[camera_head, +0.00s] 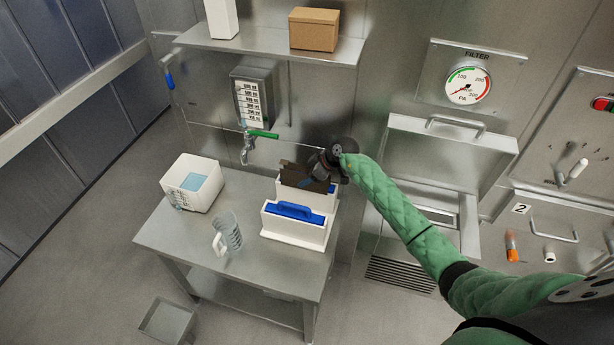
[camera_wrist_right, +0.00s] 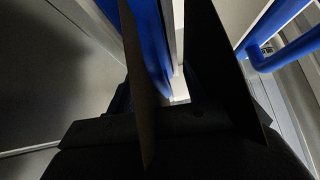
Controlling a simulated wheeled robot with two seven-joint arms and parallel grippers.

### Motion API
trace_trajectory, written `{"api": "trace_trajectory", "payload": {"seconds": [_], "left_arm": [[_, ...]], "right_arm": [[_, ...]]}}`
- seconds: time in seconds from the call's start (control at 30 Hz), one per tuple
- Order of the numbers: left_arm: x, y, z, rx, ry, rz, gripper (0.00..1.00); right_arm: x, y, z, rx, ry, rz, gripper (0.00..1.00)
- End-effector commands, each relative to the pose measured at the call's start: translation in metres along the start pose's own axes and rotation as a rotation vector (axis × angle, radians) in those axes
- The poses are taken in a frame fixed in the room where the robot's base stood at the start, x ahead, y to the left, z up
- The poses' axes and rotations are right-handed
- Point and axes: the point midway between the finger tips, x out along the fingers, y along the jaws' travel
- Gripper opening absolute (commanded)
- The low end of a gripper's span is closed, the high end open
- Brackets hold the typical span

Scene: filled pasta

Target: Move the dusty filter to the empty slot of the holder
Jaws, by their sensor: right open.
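The white holder (camera_head: 296,235) stands on the steel table. Its front slot carries a filter with a blue top and handle (camera_head: 294,211); a blue handle (camera_wrist_right: 285,47) also shows at the right of the wrist view. My right gripper (camera_head: 312,178) is over this rear part. Its fingers are apart, with a blue and white part (camera_wrist_right: 172,50) between them in the wrist view. I cannot tell whether they touch it. My left gripper is not in view.
The steel table (camera_head: 190,240) also bears a white tub (camera_head: 178,199) of blue liquid and a clear jug (camera_head: 229,240). A tap (camera_head: 250,145) and a shelf (camera_head: 262,42) are above. The wall filter housing (camera_head: 450,150) has its lid raised, under a gauge (camera_head: 466,85). A bin (camera_head: 166,322) stands on the floor.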

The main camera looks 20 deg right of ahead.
Motion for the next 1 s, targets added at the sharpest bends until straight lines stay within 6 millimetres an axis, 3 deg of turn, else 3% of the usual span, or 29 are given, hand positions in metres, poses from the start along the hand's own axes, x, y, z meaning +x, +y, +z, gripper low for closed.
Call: {"api": "trace_trajectory", "payload": {"seconds": [0.37,1.0], "left_arm": [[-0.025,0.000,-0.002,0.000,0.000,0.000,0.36],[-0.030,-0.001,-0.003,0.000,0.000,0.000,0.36]], "right_arm": [[-0.025,0.000,-0.002,0.000,-0.001,0.000,0.52],[-0.064,0.000,0.000,0.000,0.000,0.000,0.52]]}}
